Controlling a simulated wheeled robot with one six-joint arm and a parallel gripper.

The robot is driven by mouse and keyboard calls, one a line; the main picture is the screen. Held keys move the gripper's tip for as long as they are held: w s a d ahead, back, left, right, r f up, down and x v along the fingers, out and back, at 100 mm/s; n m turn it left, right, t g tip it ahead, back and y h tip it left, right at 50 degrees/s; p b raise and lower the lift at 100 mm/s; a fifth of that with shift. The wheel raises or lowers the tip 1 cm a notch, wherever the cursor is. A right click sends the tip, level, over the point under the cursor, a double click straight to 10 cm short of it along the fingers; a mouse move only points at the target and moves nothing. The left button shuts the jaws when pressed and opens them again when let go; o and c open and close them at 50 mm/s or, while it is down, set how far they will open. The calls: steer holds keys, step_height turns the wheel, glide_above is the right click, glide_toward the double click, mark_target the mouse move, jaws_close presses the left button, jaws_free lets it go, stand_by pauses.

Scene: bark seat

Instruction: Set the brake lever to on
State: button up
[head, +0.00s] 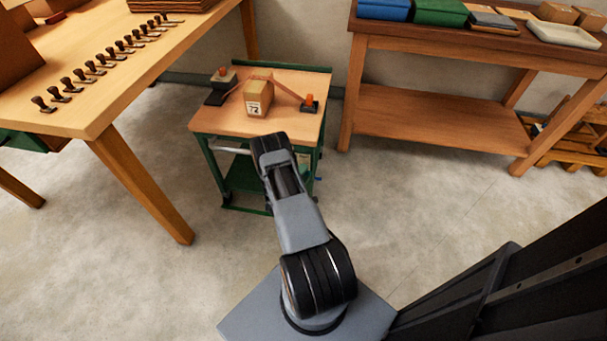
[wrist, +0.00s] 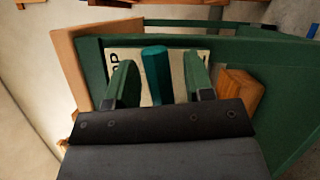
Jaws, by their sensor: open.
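The brake lever, a teal upright bar (wrist: 154,75), stands in front of a pale plate with dark lettering (wrist: 138,62) in the wrist view. My gripper (wrist: 161,62) is open, with one green finger on each side of the lever. Gaps show between the lever and both fingers. The fingers cover part of the lettering, so I cannot read which setting the lever is at. In the head view the green cart with a wooden top (head: 220,122) stands ahead of me. My arm hides the gripper and the lever there.
A cardboard box marked 72 (head: 257,98) sits on the cart between a dark block (head: 222,80) and an orange-topped piece (head: 309,102). A table with several stamps (head: 75,110) is at left, a wooden bench (head: 430,115) at right.

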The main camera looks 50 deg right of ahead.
steer(key=shift+c, duration=0.4)
jaws_close()
steer(key=shift+w, duration=0.1)
